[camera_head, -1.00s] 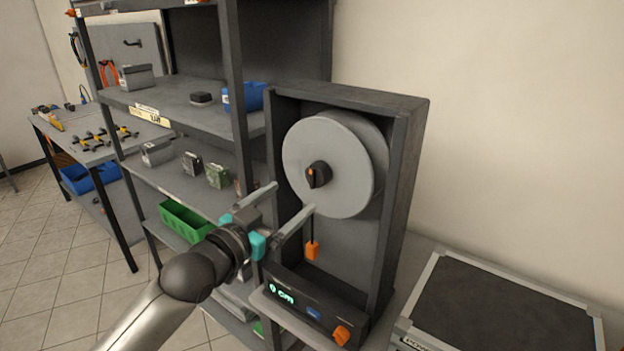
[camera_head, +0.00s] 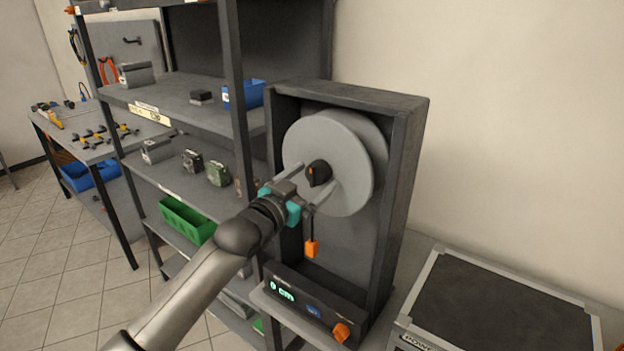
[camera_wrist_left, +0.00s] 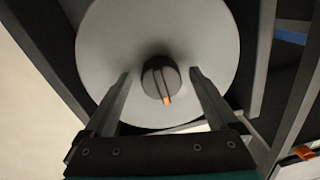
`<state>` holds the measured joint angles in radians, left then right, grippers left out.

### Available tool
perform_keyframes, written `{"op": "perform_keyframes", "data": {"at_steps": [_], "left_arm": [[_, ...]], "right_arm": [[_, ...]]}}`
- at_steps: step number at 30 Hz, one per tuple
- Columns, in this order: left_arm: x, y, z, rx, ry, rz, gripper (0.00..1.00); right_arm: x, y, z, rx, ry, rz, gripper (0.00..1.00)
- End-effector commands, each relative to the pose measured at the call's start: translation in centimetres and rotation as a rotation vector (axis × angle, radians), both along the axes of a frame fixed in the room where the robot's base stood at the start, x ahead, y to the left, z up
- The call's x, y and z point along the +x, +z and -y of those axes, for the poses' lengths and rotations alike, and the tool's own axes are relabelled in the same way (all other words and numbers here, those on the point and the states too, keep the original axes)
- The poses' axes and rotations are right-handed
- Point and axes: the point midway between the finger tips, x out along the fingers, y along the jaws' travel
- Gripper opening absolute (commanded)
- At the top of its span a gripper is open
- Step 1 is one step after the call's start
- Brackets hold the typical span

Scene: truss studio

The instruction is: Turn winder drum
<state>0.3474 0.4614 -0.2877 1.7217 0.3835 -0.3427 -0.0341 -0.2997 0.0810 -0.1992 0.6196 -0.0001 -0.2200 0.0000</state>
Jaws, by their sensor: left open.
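The winder drum (camera_head: 344,140) is a pale grey round disc mounted upright in a dark open-fronted housing (camera_head: 412,160). A black knob (camera_head: 318,173) with an orange mark stands out from its centre. My left gripper (camera_head: 310,174) is open at the drum's front, with its fingers on either side of the knob. In the left wrist view the knob (camera_wrist_left: 161,79) sits between the two spread fingertips (camera_wrist_left: 160,74), with a gap on each side. The drum (camera_wrist_left: 110,45) fills the space behind them. My right gripper is not in view.
An orange tag (camera_head: 311,249) hangs below the drum. A control panel (camera_head: 312,310) with a lit display and an orange knob (camera_head: 341,332) is at the housing's foot. A shelf rack (camera_head: 232,70) stands close on the left. A dark-topped case (camera_head: 500,310) lies at the right.

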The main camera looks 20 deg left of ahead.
Motion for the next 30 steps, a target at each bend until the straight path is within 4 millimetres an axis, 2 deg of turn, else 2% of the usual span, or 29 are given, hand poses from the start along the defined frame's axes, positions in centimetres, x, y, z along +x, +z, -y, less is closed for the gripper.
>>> {"op": "perform_keyframes", "data": {"at_steps": [2,5,27,30], "left_arm": [[-0.01,-0.01,0.0,0.0,0.0,0.0,0.93],[-0.02,-0.02,-0.01,0.0,0.0,0.0,0.82],[-0.05,-0.05,-0.01,0.0,0.0,-0.001,0.0],[-0.04,-0.06,-0.01,0.0,0.0,-0.001,0.0]], "right_arm": [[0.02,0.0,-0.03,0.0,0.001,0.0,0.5],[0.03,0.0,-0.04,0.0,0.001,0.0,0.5],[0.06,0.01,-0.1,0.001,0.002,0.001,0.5],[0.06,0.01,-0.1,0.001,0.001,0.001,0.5]]}}
